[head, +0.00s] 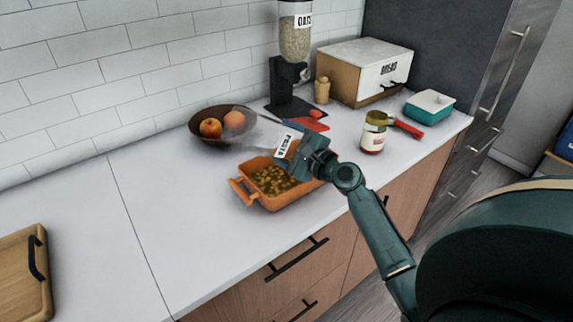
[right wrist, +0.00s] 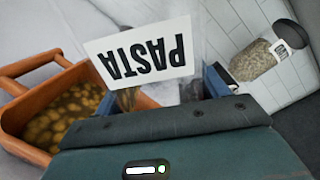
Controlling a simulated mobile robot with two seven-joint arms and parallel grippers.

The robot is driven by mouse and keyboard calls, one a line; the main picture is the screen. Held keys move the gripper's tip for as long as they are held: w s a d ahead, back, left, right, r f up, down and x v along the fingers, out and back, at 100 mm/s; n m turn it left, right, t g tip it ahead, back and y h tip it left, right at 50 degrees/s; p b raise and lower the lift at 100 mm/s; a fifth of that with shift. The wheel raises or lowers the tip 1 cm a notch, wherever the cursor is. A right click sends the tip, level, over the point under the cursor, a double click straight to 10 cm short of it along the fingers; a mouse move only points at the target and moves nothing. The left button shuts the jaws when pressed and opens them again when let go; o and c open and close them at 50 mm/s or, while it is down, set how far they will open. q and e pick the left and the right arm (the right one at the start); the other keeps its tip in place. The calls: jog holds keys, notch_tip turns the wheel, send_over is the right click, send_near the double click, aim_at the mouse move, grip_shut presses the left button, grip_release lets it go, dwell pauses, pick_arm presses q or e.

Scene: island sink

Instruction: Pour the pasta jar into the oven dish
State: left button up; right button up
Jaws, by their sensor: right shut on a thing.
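The clear pasta jar (head: 284,146), with a white PASTA label, is in my right gripper (head: 303,157), tilted above the back of the oven dish. In the right wrist view the jar (right wrist: 140,52) lies between the two fingers of the gripper (right wrist: 165,98), its label upside down. A little brown shows below the label; I cannot tell how much the jar holds. The orange oven dish (head: 272,205) stands on the counter with yellow-brown pieces in it. It also shows in the right wrist view (right wrist: 18,135). My left gripper is out of view.
A fruit bowl (head: 205,134) stands behind the dish. An oats dispenser (head: 295,42), bread box (head: 347,80), labelled jar (head: 374,132), red-handled utensil (head: 408,128) and teal dish (head: 430,106) stand behind and right. The counter left of the dish is clear up to a wooden board (head: 20,275).

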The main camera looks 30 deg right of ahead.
jog(key=shift+w+d+r+m+p, duration=0.1)
jog(key=shift+d+m+p, duration=0.15)
jog(key=shift+m, duration=0.25)
dwell(0.3)
jog(key=shift+w+d+f+m, duration=0.15)
jog(key=shift+d+m, duration=0.15)
jog(key=shift+m, duration=0.55)
jog(key=shift+s+d+f+m, duration=0.1)
jog(key=shift+d+m, duration=0.2)
jog(key=shift+m, duration=0.55)
dwell(1.2)
dwell(2.5)
